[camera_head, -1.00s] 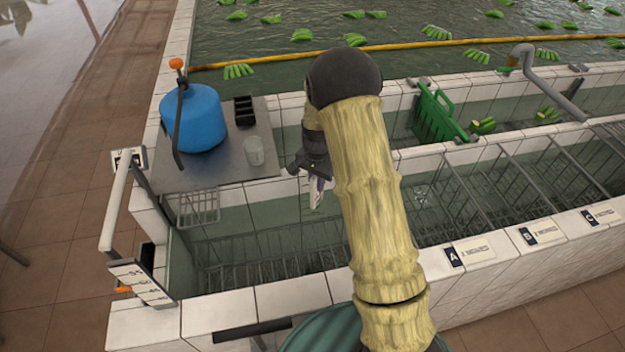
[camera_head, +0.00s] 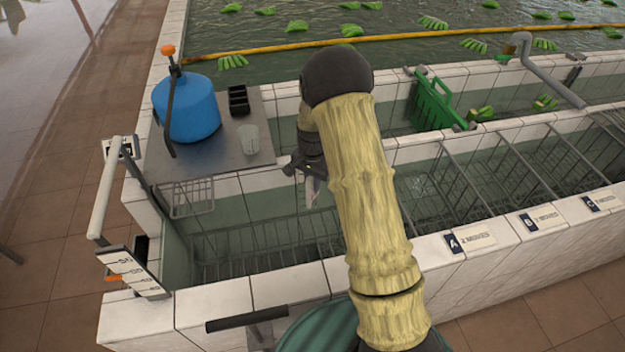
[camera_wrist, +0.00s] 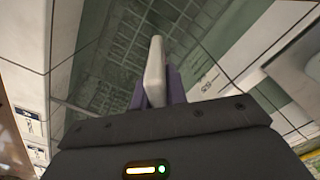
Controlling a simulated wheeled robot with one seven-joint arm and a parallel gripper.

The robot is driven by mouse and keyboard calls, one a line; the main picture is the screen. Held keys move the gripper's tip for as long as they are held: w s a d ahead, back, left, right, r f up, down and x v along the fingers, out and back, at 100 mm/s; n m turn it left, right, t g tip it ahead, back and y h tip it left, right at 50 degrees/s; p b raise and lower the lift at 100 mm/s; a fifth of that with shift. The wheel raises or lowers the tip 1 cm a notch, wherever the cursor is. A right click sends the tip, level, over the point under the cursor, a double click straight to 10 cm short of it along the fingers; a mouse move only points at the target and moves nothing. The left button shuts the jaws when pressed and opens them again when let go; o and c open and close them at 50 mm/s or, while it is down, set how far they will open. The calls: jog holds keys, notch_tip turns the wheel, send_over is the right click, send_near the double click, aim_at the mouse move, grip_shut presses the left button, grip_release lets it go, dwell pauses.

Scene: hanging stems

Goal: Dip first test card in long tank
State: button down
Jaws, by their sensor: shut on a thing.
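My gripper (camera_head: 310,175) hangs over the long tank (camera_head: 215,301), near the tank's back wall and partly hidden behind my arm. It is shut on a pale, thin test card (camera_wrist: 154,70), which shows nearly edge-on between the purple fingers in the wrist view. In the head view the card (camera_head: 313,190) is a small pale strip pointing down into the tank opening. I cannot tell whether its lower end touches the water. The tank has tiled walls, greenish water and wire racks inside.
A metal shelf (camera_head: 215,158) behind the tank's left end holds a blue container (camera_head: 187,110), a black divided holder (camera_head: 239,100) and a clear cup (camera_head: 249,139). A wire basket (camera_head: 192,197) hangs below it. A marked gauge board (camera_head: 132,271) stands at left.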

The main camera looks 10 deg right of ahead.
notch_tip(320, 180, down, 18)
jog(key=b, duration=1.1)
jog(key=shift+r, duration=0.2)
dwell(1.3)
notch_tip(320, 180, up, 27)
jog(key=p, duration=1.8)
dwell(1.3)
